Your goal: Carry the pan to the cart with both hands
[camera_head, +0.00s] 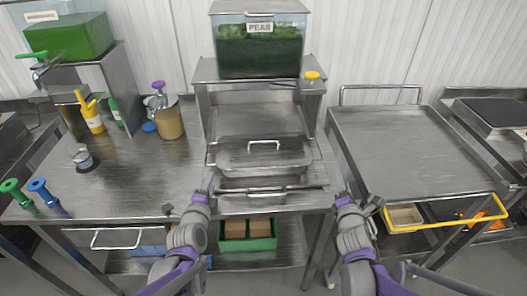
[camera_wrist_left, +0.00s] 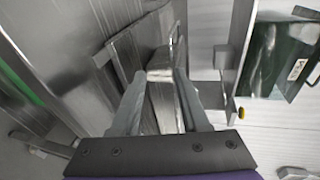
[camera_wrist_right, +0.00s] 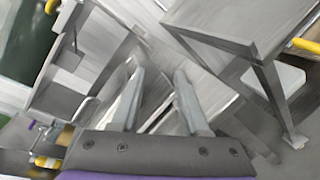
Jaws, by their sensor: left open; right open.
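The pan (camera_head: 232,160) is a shallow steel tray with a lid and a raised lid handle (camera_head: 264,142). It sits on the steel table below the peas dispenser. My left gripper (camera_head: 205,183) is open near the pan's front left corner. In the left wrist view, the open fingers (camera_wrist_left: 158,88) frame a steel edge; contact cannot be told. My right gripper (camera_head: 347,195) is open past the table's right edge, apart from the pan. In the right wrist view its fingers (camera_wrist_right: 160,82) hold nothing. The cart (camera_head: 415,150) stands right of the table with an empty top.
The peas dispenser (camera_head: 262,45) stands on a steel stand behind the pan. Bottles (camera_head: 92,115), a jar (camera_head: 170,122) and a sink tap occupy the table's left. A green crate (camera_head: 262,243) sits on the lower shelf.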

